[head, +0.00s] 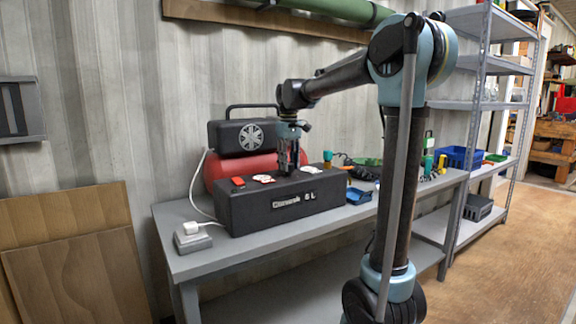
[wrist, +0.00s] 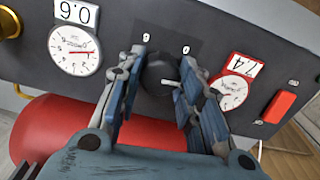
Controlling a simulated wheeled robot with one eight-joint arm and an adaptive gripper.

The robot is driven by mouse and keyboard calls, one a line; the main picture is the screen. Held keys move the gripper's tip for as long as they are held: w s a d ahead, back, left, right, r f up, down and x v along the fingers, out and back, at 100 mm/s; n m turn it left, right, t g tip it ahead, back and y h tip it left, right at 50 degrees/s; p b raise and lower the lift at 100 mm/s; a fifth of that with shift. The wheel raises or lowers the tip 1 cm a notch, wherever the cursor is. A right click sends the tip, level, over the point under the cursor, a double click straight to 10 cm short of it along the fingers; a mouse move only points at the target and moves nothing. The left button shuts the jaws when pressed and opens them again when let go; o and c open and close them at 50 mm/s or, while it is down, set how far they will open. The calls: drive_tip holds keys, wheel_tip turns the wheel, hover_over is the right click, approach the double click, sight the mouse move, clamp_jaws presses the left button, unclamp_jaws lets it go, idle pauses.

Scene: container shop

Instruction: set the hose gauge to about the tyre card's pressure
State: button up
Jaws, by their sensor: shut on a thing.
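My gripper (wrist: 160,88) is shut on a black round knob (wrist: 158,72) with a white pointer mark, on the panel of the dark compressor box (head: 280,204). In the head view my gripper (head: 289,168) reaches down onto the box top. A white-faced gauge (wrist: 74,50) with a white number plate sits left of the knob in the wrist view. A red-rimmed gauge (wrist: 236,90) with a red-edged plate sits to its right. The wrist picture looks turned over, so I cannot read the plates with certainty. I cannot make out the tyre card.
A red switch (wrist: 279,106) is beside the red-rimmed gauge, and a brass fitting (wrist: 9,22) is at the far left. A red tank (head: 225,168) lies behind the box.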

drive_tip(key=m, duration=0.4)
drive_tip(key=shift+s+m, duration=0.1)
drive_tip(key=shift+m, duration=0.2)
drive_tip(key=m, duration=0.4)
drive_tip(key=shift+m, duration=0.3)
drive_tip(key=m, duration=0.9)
drive_tip(key=shift+m, duration=0.3)
drive_tip(key=o, duration=1.1)
drive_tip(key=shift+r, duration=0.15)
